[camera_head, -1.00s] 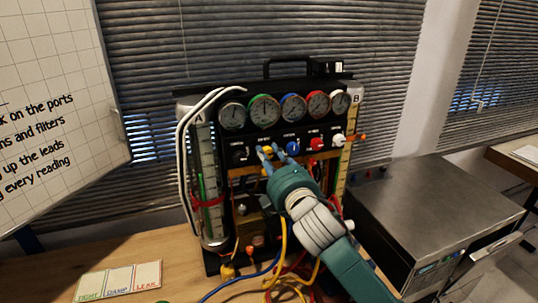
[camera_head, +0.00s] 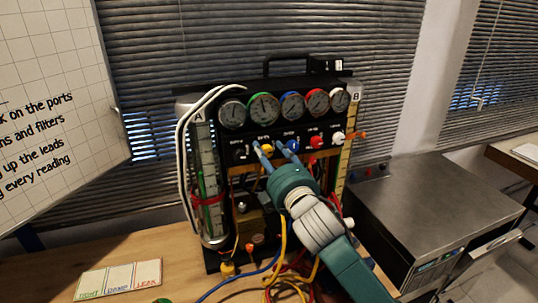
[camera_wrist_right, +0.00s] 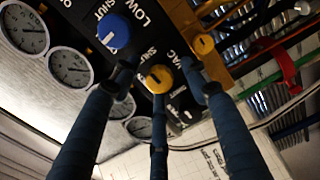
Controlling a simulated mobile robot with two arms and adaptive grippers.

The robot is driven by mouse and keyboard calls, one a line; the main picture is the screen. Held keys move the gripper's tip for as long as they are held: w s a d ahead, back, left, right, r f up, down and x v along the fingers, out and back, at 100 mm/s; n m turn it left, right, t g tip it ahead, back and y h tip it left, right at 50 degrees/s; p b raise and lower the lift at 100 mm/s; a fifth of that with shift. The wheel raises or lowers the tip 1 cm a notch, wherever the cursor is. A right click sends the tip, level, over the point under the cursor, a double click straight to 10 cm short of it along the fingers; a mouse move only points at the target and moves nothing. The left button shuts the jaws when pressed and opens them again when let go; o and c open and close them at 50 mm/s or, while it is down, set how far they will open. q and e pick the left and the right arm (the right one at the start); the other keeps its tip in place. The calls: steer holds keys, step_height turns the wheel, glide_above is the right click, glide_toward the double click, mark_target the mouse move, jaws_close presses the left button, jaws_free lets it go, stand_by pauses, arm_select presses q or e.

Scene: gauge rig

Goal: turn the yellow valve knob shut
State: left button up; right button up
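The yellow valve knob (camera_head: 267,149) sits on the black panel below the gauges, between a black knob and the blue knob (camera_head: 292,146). In the right wrist view the yellow knob (camera_wrist_right: 159,79) has a dark mark on its face. My right gripper (camera_head: 272,146) is open in front of the panel. In the wrist view its three fingers (camera_wrist_right: 158,82) spread around the yellow knob, with gaps and no clear contact. One fingertip is close to the blue knob (camera_wrist_right: 113,32). My left gripper is not in view.
Red (camera_head: 317,142) and white (camera_head: 338,138) knobs continue the row to the right. A brass bar (camera_wrist_right: 212,45) with a yellow fitting lies near the fingers. Coloured hoses (camera_head: 283,270) hang below. A metal box (camera_head: 440,205) stands at right.

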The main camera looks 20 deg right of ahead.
steer(key=s, duration=1.2)
steer(key=shift+d, duration=0.2)
